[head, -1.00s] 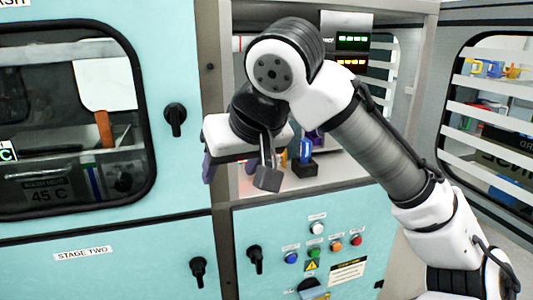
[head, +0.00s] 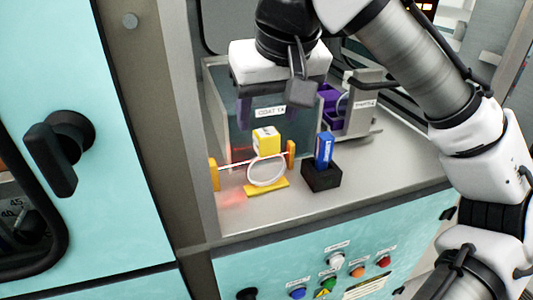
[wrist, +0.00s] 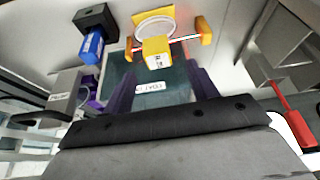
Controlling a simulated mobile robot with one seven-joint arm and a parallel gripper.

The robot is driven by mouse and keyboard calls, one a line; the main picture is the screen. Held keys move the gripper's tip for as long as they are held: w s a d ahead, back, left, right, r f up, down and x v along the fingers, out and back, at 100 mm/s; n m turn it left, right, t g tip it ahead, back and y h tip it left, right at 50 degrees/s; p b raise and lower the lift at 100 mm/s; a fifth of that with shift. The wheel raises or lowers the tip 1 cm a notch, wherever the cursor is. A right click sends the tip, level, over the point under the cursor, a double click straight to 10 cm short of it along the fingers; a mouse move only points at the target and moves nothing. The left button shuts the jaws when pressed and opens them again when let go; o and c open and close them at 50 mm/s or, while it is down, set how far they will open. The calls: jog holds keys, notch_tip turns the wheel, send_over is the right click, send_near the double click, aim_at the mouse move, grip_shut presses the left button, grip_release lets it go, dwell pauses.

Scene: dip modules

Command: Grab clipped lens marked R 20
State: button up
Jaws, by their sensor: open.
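A round clear lens (head: 267,171) stands on edge on a yellow base (head: 266,188), with a yellow block-shaped clip (head: 266,140) at its top. The wrist view shows the lens (wrist: 154,25) and the clip (wrist: 157,51) too; dark marks on the clip are too small to read surely. My gripper (head: 283,110) has purple fingers, spread apart and empty. It hangs above and behind the clip in the head view. In the wrist view, the clip lies beyond the fingertips of my gripper (wrist: 160,70), roughly between them, without visible contact.
Orange posts (head: 291,154) with a red beam between them flank the lens. A blue piece (head: 324,148) stands in a black block (head: 321,177) to the right. A tank labelled COAT (head: 221,115) is behind. The front counter is clear.

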aim_at(267, 133)
jog(key=shift+s+p+x, duration=0.15)
jog(key=shift+p+x, duration=0.3)
jog(key=shift+x, duration=1.3)
jog(key=shift+s+p+x, duration=0.15)
jog(key=shift+p+x, duration=0.25)
jog(key=shift+x, duration=1.35)
jog(key=shift+d+f, duration=0.1)
jog(key=shift+d, duration=0.1)
grip_shut()
jog(key=shift+s, duration=0.1)
